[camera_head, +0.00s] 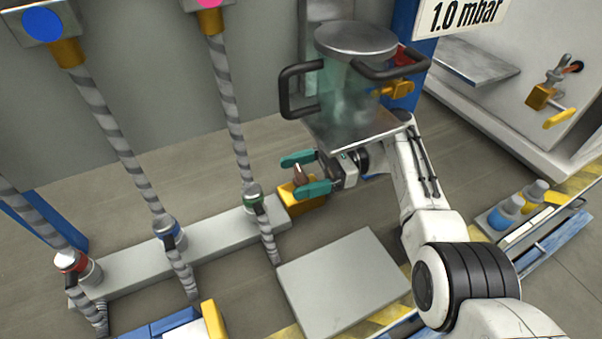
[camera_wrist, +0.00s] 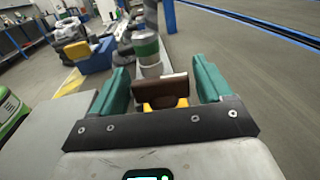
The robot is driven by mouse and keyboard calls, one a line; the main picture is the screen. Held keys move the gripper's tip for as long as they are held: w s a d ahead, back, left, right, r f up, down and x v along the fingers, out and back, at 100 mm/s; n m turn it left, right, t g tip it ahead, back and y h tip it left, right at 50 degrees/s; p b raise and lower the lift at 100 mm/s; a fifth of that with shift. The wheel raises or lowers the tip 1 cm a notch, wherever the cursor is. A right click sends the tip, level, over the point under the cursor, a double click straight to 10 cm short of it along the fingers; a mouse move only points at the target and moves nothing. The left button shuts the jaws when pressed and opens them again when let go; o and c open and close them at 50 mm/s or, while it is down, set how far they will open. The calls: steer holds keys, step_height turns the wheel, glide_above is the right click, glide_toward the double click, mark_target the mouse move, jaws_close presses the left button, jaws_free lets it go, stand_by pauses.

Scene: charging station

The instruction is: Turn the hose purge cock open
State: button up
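A small cock with a brown handle (camera_head: 299,175) on a yellow body (camera_head: 303,196) sits at the right end of the grey hose rail (camera_head: 215,238). I take it for the hose purge cock, though no label is readable. My gripper (camera_head: 305,173) is open, with its teal fingers on either side of the brown handle. Contact cannot be made out. The yellow body (camera_wrist: 165,102) shows below the handle.
A green-banded hose fitting (camera_head: 253,196) stands just left of the cock. A glass vessel with black handles (camera_head: 352,90) stands close behind my gripper. A grey plate (camera_head: 342,283) lies in front. A brass valve with yellow lever (camera_head: 548,97) is on the right cabinet.

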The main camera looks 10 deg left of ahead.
steer(key=shift+o, duration=0.6)
steer(key=b+v, duration=0.4)
steer(key=v, duration=0.1)
steer(key=shift+w+f, duration=0.1)
steer(key=shift+f, duration=0.2)
steer(key=shift+b+v, duration=0.9)
steer(key=shift+b, duration=0.2)
steer(key=shift+w+d+r, duration=0.1)
steer(key=shift+d+r, duration=0.2)
steer(key=shift+f, duration=0.1)
